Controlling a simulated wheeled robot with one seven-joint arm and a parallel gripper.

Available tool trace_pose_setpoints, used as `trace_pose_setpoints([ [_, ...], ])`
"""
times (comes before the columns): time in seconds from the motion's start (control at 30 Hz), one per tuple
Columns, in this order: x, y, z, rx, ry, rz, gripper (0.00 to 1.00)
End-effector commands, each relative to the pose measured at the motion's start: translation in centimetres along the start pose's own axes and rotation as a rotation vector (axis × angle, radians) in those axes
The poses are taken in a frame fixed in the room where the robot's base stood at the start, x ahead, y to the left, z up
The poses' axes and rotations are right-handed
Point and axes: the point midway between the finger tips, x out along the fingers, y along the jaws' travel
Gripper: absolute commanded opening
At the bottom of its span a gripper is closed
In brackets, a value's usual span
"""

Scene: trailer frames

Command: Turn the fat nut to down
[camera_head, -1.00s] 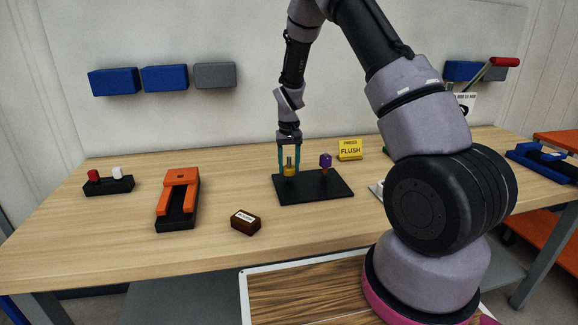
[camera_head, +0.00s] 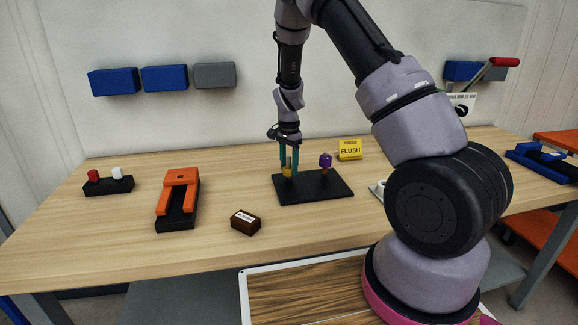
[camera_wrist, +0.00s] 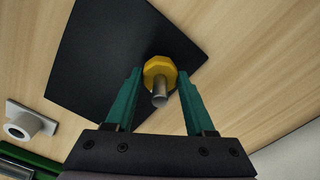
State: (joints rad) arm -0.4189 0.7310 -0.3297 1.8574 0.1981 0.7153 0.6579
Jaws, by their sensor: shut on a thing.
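The fat nut, a yellow faceted nut (camera_head: 288,172), sits low on an upright grey bolt (camera_wrist: 159,94) at the left part of the black base plate (camera_head: 318,190). My gripper (camera_head: 289,168) points down over it, its teal fingers on either side of the nut. In the wrist view the yellow nut (camera_wrist: 159,71) lies between the fingertips (camera_wrist: 160,75), and my gripper is shut on it. A purple nut (camera_head: 325,160) sits on a second, orange-brown post at the right of the same plate. The nut's underside is hidden.
An orange and black slider fixture (camera_head: 178,197) and a small brown labelled block (camera_head: 245,222) stand to the left and front. A yellow FLUSH sign (camera_head: 350,149) stands behind the plate. A black block with red and white knobs (camera_head: 108,185) is at far left.

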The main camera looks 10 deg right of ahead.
Motion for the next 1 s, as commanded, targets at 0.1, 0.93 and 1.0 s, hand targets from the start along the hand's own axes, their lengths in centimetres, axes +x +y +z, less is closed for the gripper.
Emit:
trace_pose_setpoints([
  [0.1,-0.28,-0.28,-0.06,0.108,0.003,-0.007,0.00],
  [0.93,-0.25,-0.31,-0.01,0.896,0.000,-0.008,0.00],
  [1.0,-0.25,-0.30,-0.04,0.962,-0.001,-0.007,0.00],
])
